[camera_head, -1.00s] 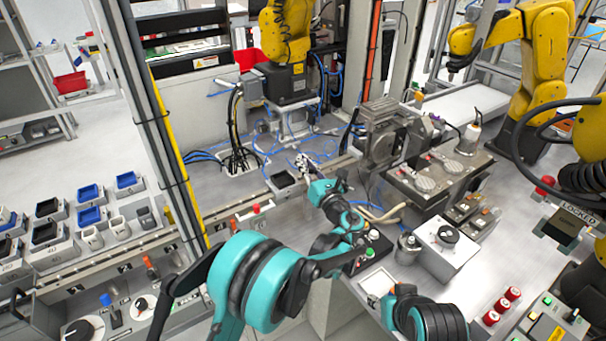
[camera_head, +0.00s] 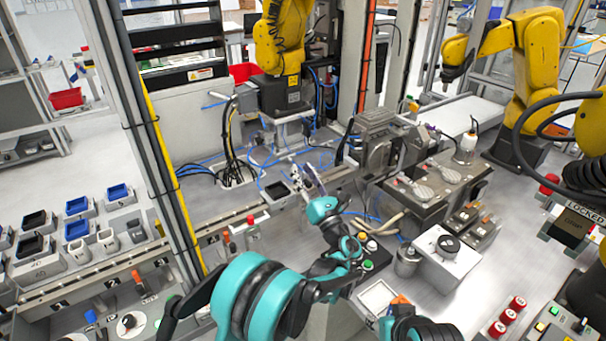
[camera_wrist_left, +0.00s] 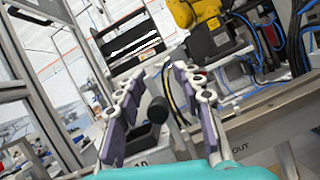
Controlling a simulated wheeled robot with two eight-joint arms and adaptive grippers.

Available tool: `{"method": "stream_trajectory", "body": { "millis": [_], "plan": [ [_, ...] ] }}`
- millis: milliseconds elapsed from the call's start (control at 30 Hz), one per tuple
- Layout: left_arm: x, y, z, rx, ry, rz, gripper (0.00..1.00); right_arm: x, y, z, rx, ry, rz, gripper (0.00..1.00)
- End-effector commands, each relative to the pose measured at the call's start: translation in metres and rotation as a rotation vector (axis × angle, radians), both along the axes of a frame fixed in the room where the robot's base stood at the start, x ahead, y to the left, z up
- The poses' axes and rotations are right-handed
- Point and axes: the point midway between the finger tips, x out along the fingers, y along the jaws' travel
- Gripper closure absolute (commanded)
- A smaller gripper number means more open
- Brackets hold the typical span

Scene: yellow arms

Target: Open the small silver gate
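My left gripper (camera_head: 308,182) is above the grey worktop, beside a small dark tray (camera_head: 278,189). In the left wrist view its two padded fingers (camera_wrist_left: 160,118) are apart. A dark-ended grey post or handle (camera_wrist_left: 158,108) appears between the fingers; I cannot tell whether they touch it. A grey metal fixture (camera_head: 376,140) with an upright panel stands right of the gripper in the head view. I cannot tell whether any part of it is the small silver gate. My right arm shows only at the bottom edge; its gripper is not in view.
A yellow robot arm (camera_head: 283,40) stands behind my left gripper, with loose blue cables around its base. A white box with a black knob (camera_head: 447,246) and a grey canister (camera_head: 408,259) stand to the right. A tall post (camera_head: 150,140) rises at the left.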

Motion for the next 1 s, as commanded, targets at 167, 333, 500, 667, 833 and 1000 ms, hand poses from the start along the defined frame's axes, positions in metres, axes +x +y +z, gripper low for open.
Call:
{"method": "stream_trajectory", "body": {
  "millis": [167,333,500,667,833,1000],
  "plan": [
    [-0.002,-0.001,-0.001,-0.002,0.000,0.001,0.64,0.000,0.000,0.000,0.000,0.000,0.000,0.60],
    [-0.020,-0.011,-0.010,-0.002,0.000,-0.001,0.64,0.000,0.000,0.000,0.000,0.000,0.000,0.60],
    [-0.044,-0.024,-0.022,-0.001,0.000,-0.003,0.64,0.000,0.000,0.000,0.000,0.000,0.000,0.60],
    [-0.058,-0.031,-0.028,-0.001,0.000,0.000,0.64,0.000,0.000,0.000,0.000,0.000,0.000,0.60],
    [-0.061,-0.033,-0.030,0.000,0.000,0.000,0.64,0.000,0.000,0.000,0.000,0.000,0.000,0.60],
    [-0.061,-0.032,-0.030,0.000,0.000,0.000,0.64,0.000,0.000,0.000,0.000,0.000,0.000,0.60]
  ]
}}
